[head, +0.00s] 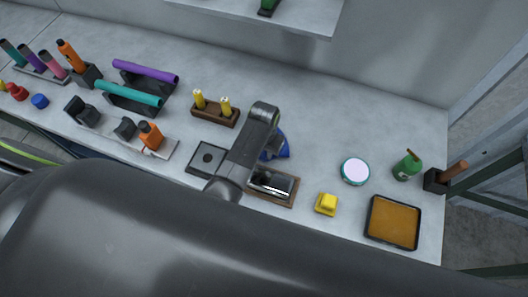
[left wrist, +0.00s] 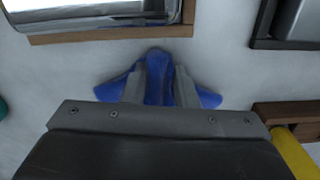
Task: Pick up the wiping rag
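The wiping rag (head: 280,147) is a blue cloth lying on the grey table near the middle of the head view, partly hidden by my left arm. In the left wrist view the rag (left wrist: 157,72) shows a raised middle fold with a flap spreading out on each side. My left gripper (left wrist: 159,92) points down at it, one finger on each side of the fold. The fingers are close together and appear to touch the fold, with cloth filling the gap. Whether the rag is lifted at all is hard to tell. My right gripper is not in view.
A wooden tray with a shiny metal muffler (head: 272,184) lies close to the rag. A dark square plate (head: 207,159) and a wooden holder with yellow pegs (head: 215,114) stand to the left. Right are a round white-topped tin (head: 355,171), a yellow block (head: 326,203) and an orange-filled tray (head: 392,222).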

